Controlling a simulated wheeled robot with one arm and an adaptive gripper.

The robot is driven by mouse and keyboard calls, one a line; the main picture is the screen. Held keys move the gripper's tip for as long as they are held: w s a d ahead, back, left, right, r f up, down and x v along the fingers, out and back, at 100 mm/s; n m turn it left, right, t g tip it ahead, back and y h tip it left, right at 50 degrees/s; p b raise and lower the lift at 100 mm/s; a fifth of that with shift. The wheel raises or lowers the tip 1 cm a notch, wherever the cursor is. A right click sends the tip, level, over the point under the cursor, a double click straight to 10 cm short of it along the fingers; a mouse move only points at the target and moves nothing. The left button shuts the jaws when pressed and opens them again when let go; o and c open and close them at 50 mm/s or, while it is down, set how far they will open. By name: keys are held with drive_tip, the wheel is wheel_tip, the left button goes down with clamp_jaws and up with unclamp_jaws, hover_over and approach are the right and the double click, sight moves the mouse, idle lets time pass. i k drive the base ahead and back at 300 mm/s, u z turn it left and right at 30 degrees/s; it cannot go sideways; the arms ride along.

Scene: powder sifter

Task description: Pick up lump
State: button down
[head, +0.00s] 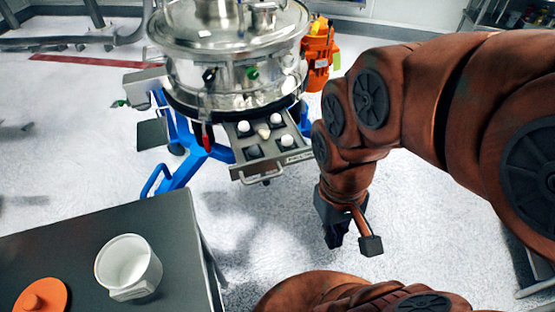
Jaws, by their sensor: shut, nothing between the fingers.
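The sifter's open drawer tray (272,171) sticks out toward me below the steel drum. A cream, uneven piece that looks like the lump (264,131) lies near the middle of the tray. White rounded pieces (245,127) sit around it in or by dark square wells. My gripper (336,240) points down, to the right of and nearer than the tray, over the floor. It is shut and empty, apart from the lump. Its fingertips are small, dark and partly hidden by my wrist.
The steel sifter (235,60) stands on a blue wheeled frame (182,155), with an orange unit (319,55) at its right. A dark table (60,240) at lower left holds a white cup (128,265) and an orange lid (42,296). Open floor lies between table and gripper.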

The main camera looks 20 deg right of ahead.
sight(265, 134)
drive_tip(key=u, duration=2.85)
drive_tip(key=k, duration=1.2)
drive_tip(key=z, duration=1.3)
drive_tip(key=i, duration=0.5)
